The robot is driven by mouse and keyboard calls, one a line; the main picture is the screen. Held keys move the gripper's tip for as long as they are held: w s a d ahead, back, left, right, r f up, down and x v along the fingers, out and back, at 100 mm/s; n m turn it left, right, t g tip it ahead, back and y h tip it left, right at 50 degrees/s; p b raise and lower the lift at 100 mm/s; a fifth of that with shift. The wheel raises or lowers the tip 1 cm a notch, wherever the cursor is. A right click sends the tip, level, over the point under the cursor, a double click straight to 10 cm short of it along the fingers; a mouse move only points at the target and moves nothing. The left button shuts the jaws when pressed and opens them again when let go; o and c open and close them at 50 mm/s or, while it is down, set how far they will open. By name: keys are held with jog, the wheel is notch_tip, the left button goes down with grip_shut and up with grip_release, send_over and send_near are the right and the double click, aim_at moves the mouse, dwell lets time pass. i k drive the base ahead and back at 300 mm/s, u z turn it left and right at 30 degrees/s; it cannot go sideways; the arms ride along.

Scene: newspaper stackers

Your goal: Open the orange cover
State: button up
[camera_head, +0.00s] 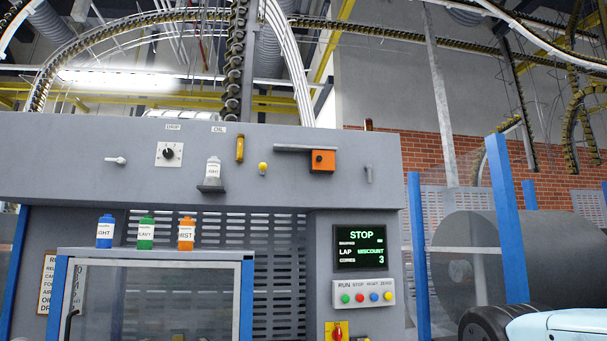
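The orange cover (323,164) is a small orange box on the grey upper panel of the machine, right of centre. It has a dark round spot on its front. A thin grey bar runs along its top edge and out to the left. It looks shut, but what lies behind it is hidden. My gripper is not in view. A pale blue and black part at the lower right corner looks like my arm, well below and right of the cover.
The panel (80,140) also bears a black knob (168,153), a white bottle (213,170) and a yellow light (263,168). Blue, green and orange bottles stand on a ledge (150,254). A STOP display (360,248) sits above several coloured buttons. A blue post (507,215) stands right.

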aim_at(322, 161)
jog(key=u, duration=0.1)
jog(key=i, duration=1.1)
jog(key=u, duration=0.1)
